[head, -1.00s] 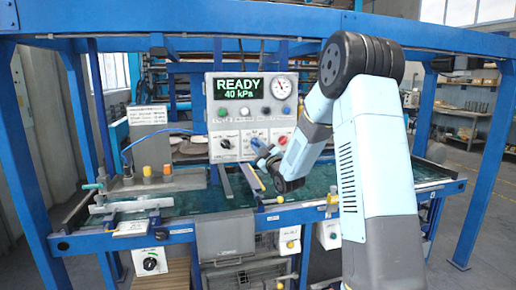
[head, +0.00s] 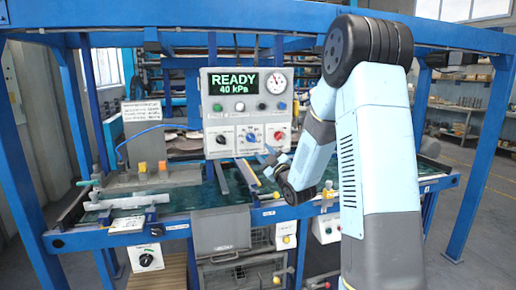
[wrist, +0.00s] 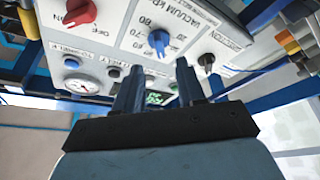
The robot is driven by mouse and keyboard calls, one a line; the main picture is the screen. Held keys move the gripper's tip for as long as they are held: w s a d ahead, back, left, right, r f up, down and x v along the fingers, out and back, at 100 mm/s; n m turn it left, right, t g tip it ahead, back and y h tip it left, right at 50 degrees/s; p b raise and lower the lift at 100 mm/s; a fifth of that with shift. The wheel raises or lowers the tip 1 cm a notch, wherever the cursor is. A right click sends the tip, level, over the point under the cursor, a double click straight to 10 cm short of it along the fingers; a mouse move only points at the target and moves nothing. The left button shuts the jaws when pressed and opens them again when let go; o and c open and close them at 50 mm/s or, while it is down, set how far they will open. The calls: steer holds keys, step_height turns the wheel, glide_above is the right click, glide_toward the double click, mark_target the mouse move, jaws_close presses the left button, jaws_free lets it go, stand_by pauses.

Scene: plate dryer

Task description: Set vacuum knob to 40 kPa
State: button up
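The vacuum knob is blue and sits on a white dial marked VACUUM kPa in the lower middle of the control panel, in the head view (head: 251,138) and the wrist view (wrist: 158,41). The panel's display (head: 234,83) reads "READY 40 kPa". My gripper (head: 270,156) is just below and right of the knob in the head view. In the wrist view, my gripper (wrist: 160,80) has its two dark fingers apart, with nothing between them. The knob lies beyond the fingertips, apparently clear of them.
A black knob (head: 221,139) and a red knob (head: 279,136) flank the vacuum dial. A gauge (head: 276,82) and several small buttons are above. Blue frame posts (head: 490,170) stand around the machine. Yellow and orange blocks (head: 143,167) are left.

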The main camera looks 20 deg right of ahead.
steer(key=v, duration=0.5)
steer(key=shift+s+d+f, duration=0.1)
steer(key=shift+s+f, duration=0.1)
steer(key=shift+s, duration=0.15)
steer(key=shift+r, duration=0.1)
steer(key=s+a+r+m+g+h, duration=0.1)
steer(key=s+g, duration=0.4)
steer(key=s, duration=0.7)
steer(key=s+a+r+m+g+h, duration=0.2)
steer(key=s+m+g, duration=0.3)
steer(key=s, duration=0.7)
steer(key=s+a+r+m+g+h, duration=0.1)
steer(key=s+m+g, duration=0.4)
steer(key=s, duration=0.7)
steer(key=shift+a+r+h, duration=0.2)
steer(key=shift+r+h, duration=0.4)
steer(key=shift+h, duration=0.2)
